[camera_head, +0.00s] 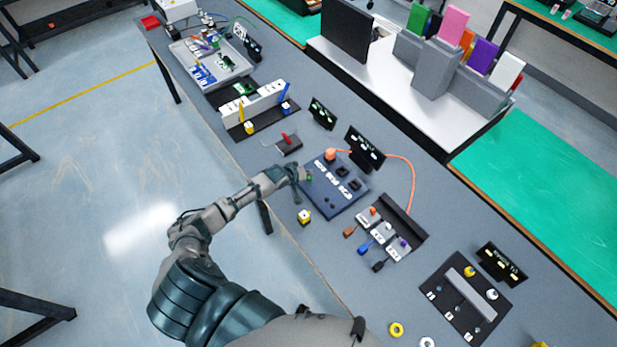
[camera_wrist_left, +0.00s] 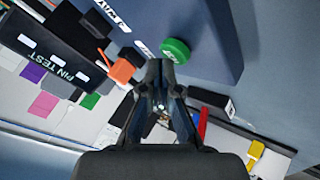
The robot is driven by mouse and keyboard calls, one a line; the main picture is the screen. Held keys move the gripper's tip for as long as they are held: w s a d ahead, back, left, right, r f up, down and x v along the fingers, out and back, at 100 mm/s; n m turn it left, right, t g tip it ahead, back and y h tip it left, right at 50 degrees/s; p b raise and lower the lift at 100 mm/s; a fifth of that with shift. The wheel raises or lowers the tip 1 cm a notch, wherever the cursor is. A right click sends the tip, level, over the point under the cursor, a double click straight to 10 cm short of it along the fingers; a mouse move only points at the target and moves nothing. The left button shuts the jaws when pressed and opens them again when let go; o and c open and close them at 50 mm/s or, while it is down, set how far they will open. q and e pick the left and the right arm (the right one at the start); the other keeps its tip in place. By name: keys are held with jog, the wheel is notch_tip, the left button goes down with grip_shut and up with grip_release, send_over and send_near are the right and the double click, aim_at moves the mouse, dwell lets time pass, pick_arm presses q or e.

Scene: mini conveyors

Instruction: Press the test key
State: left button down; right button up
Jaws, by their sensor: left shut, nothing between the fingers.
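The test station is a dark blue panel (camera_head: 332,201) with white-labelled sockets on the grey bench. Its round green key (camera_wrist_left: 175,50) shows clearly in the left wrist view, just beyond my fingertips. In the head view the key is small and partly hidden beside my gripper. My left gripper (camera_head: 303,173) is shut and empty at the panel's left edge. In the left wrist view its fingertips (camera_wrist_left: 163,68) are close to the key; I cannot tell whether they touch it. My right gripper is out of view.
A dark display (camera_head: 365,149) reading "PIN TEST" in the wrist view stands behind the panel. An orange plug (camera_head: 330,154) with a cable sits at the panel's back corner.

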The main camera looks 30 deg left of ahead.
pick_arm(q)
jog(key=shift+f, duration=0.4)
dwell(0.5)
jog(key=shift+r+p, duration=0.9)
notch_tip(320, 180, up, 3)
jog(key=p, duration=0.3)
jog(key=shift+r+p, duration=0.35)
jog(key=shift+r, duration=0.65)
